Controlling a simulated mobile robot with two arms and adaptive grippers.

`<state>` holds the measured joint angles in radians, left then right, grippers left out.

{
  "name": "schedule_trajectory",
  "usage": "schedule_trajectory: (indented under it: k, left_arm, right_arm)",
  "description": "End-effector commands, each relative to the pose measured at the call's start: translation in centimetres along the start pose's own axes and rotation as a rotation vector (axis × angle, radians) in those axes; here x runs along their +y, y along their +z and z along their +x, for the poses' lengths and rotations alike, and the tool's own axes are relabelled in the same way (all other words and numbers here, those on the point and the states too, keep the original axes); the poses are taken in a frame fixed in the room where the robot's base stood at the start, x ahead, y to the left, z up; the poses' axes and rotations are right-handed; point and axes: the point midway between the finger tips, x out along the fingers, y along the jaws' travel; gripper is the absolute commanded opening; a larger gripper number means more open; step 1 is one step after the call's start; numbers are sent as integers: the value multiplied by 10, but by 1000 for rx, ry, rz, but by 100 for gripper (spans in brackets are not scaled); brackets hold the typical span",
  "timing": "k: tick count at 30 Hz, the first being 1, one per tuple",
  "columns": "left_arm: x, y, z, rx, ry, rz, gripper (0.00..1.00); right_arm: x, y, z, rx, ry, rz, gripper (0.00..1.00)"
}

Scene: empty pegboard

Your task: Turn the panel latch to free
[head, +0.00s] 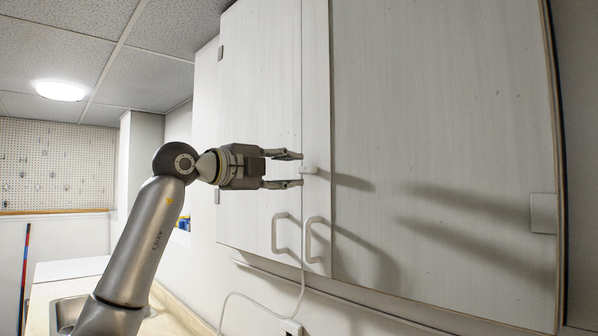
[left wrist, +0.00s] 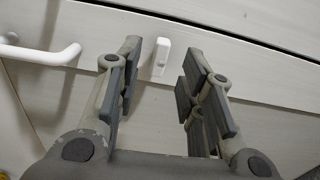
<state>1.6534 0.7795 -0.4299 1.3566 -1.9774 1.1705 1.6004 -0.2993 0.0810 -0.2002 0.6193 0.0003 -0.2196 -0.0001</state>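The panel latch (head: 309,169) is a small white piece on the white cabinet front, beside the narrow gap between door panels. In the left wrist view the latch (left wrist: 161,57) shows as a short white block between and just beyond the fingertips. My left gripper (head: 295,169) points at the cabinet from the left, its two fingers spread above and below the latch's height. In the left wrist view the gripper (left wrist: 163,68) is open, with nothing between its pads; I see no clear contact with the latch. My right gripper is not in view.
Two white pull handles (head: 281,234) (head: 313,240) stick out from the doors below the latch; one handle (left wrist: 42,54) shows at left in the wrist view. A white cable (head: 262,303) hangs below. A pegboard (head: 55,165) and a counter with a sink (head: 68,310) lie to the left.

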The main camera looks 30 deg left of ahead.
Motion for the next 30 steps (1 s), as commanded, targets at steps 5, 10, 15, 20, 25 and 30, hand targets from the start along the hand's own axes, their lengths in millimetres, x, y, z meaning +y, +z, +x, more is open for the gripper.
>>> schedule_trajectory:
  k: [5, 10, 15, 20, 25, 30]
  left_arm:
    - [0, 2, -41, -4, 0, 1, 36]
    - [0, 1, -66, -2, 0, 0, 36]
    - [0, 1, -77, -1, 1, -2, 36]
    - [0, 0, -78, 0, 1, -2, 36]
    - [0, 0, -78, 0, 1, -2, 36]
    - [0, 0, -78, 0, 0, -1, 36]
  right_arm:
    - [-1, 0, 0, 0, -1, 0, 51]
    - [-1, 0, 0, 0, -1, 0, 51]
    - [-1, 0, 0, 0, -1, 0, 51]
    - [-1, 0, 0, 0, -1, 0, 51]
    - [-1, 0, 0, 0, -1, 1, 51]
    - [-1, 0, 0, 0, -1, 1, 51]
